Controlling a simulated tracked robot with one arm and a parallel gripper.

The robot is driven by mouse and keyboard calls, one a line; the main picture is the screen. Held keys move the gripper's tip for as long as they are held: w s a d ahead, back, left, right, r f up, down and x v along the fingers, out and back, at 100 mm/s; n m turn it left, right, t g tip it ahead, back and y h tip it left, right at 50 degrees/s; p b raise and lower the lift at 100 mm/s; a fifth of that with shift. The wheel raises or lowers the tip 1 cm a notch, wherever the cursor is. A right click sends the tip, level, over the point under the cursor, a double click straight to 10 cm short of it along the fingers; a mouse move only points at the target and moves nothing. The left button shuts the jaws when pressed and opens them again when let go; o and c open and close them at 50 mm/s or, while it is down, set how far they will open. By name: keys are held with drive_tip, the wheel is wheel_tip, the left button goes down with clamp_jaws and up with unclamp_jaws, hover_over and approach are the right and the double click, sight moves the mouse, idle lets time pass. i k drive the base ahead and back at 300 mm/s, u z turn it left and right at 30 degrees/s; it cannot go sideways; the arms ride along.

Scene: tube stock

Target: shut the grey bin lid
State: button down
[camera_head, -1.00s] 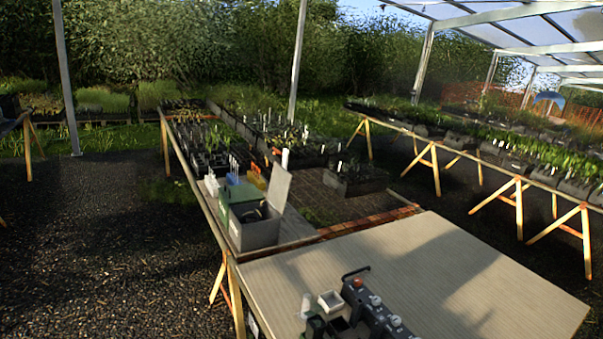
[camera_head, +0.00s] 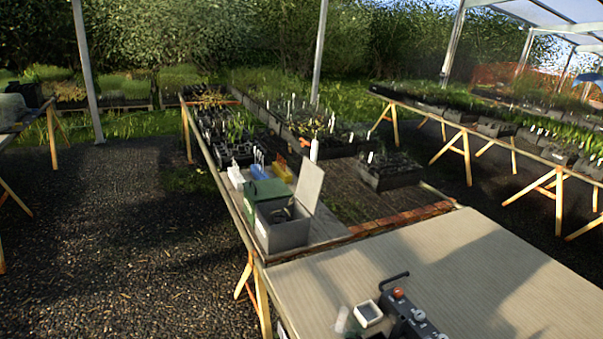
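The grey bin (camera_head: 283,236) stands on the near end of the long planting bench, at its left side. Its light grey lid (camera_head: 310,188) stands raised and slightly tilted along the right side, so the bin is open. Something dark lies inside, too small to make out. My gripper is not in view.
A green box (camera_head: 266,190) is right behind the bin, with small white and yellow containers beyond. A pale table (camera_head: 400,270) in front carries a dark device with a red knob (camera_head: 398,293) and a small white tray (camera_head: 368,313). Dark gravel (camera_head: 120,250) on the left is clear.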

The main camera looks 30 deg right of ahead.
sight(311, 178)
drive_tip(key=u, duration=0.05)
drive_tip(key=i, duration=3.65)
drive_tip(key=z, duration=0.9)
